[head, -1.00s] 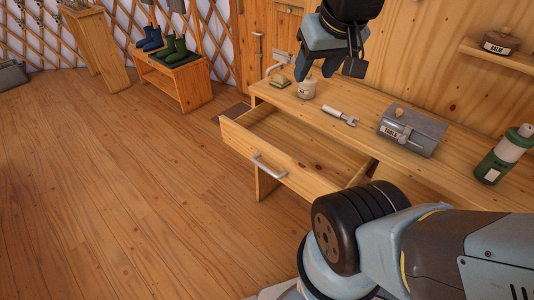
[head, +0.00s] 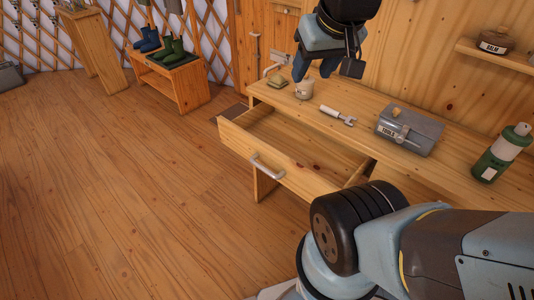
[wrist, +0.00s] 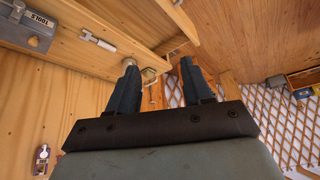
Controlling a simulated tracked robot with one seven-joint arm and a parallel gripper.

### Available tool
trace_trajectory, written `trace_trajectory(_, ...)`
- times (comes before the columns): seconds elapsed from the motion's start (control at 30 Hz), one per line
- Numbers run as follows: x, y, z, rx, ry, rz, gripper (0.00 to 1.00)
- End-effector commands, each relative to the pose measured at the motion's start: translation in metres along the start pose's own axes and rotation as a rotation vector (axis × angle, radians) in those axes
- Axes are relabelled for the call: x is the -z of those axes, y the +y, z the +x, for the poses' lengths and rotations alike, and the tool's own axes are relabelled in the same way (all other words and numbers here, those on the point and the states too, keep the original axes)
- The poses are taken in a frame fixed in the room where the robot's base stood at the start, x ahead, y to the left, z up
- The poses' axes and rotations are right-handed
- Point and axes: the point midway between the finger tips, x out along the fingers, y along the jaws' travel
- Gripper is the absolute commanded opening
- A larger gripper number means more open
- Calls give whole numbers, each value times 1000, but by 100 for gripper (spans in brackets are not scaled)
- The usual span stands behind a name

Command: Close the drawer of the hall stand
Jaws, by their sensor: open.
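The hall stand (head: 400,165) is a pale wooden table against the plank wall. Its drawer (head: 236,137) is pulled well out at the front and looks empty, with a grey bar handle (head: 267,166) on its front panel. My gripper (head: 314,72) is above the far left end of the stand's top, away from the drawer handle. In the wrist view my gripper (wrist: 158,80) has its two dark fingers spread apart with nothing held between them. The drawer's far inner parts are partly hidden by the tabletop and my arm.
On the top are a small jar (head: 305,89), a wrench-like tool (head: 337,115), a grey toolbox (head: 409,130) and a green-white bottle (head: 501,153). A shelf (head: 500,58) holds a balm jar. A boot bench (head: 178,82) stands back left. The floor left of the drawer is clear.

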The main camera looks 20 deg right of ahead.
Motion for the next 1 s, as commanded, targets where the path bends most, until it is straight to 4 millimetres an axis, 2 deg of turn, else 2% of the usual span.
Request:
trace_trajectory(0.23, 0, 0, 0, 0, 0, 0, 50)
trace_trajectory(0.47, 5, -1, 8, -15, -46, -44, 28)
trace_trajectory(0.77, 25, -9, 48, -97, -251, -269, 0)
trace_trajectory(1.0, 42, -19, 85, -171, -409, -472, 0)
